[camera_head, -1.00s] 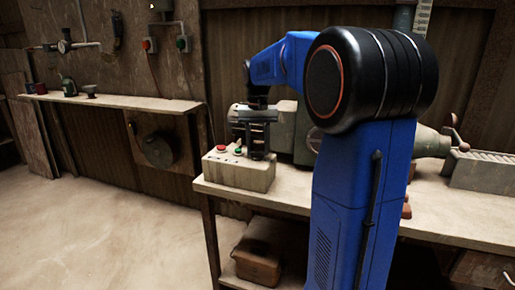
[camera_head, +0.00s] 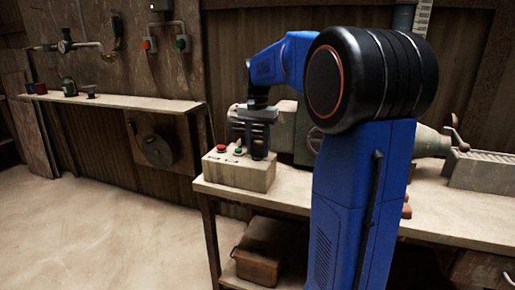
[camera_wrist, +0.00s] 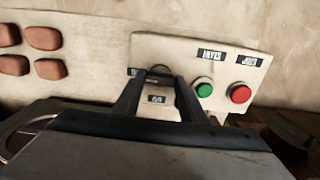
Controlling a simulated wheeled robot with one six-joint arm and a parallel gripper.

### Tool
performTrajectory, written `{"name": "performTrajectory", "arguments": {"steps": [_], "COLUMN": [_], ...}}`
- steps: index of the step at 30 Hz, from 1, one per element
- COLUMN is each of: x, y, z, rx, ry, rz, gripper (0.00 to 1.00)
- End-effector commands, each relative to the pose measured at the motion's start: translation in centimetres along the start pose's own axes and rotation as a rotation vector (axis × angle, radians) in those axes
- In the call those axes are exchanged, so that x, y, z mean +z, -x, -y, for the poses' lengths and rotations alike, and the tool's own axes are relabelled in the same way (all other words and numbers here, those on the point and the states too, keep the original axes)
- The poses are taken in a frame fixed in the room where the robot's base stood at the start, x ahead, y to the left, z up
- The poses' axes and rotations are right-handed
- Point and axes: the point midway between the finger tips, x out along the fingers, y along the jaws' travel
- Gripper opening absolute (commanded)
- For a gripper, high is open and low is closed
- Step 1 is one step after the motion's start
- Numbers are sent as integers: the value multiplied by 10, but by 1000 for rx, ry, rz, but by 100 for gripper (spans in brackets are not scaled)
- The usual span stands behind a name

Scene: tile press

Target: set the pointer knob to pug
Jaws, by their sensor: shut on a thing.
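The pale control box (camera_head: 240,175) sits on the left end of the bench. A dark pointer knob (camera_wrist: 161,71) shows on its face in the wrist view, between my fingers. My gripper (camera_head: 258,150) reaches down to the box and is shut on the knob; its fingers also show in the wrist view (camera_wrist: 160,80). A small label (camera_wrist: 157,99) lies on the near side of the knob, too small to read surely. Another label to the left is partly hidden by a finger. Which way the knob points I cannot tell. In the head view my fingers hide the knob.
A green button (camera_wrist: 204,90) and a red button (camera_wrist: 240,94) sit right beside the gripper in the wrist view, with labels above them. Several reddish-brown blocks (camera_wrist: 45,41) lie to the left. The bench (camera_head: 285,196) has bare top in front of the box.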

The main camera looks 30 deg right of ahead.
Motion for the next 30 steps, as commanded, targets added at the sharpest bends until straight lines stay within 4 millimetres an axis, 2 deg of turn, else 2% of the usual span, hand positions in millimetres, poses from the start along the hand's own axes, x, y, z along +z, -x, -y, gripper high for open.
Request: {"name": "performTrajectory", "arguments": {"steps": [6,7,9,20,26,30], "x": [-1,-1,0,0,0,-1], "y": [1,1,1,4,30,58], "z": [0,0,0,0,0,0], "rx": [-2,-2,-2,-1,-2,-3], "ry": [0,0,0,1,1,1], "rz": [-3,-3,-3,-2,-3,-4], "gripper": [15,45,56,56,56,56]}}
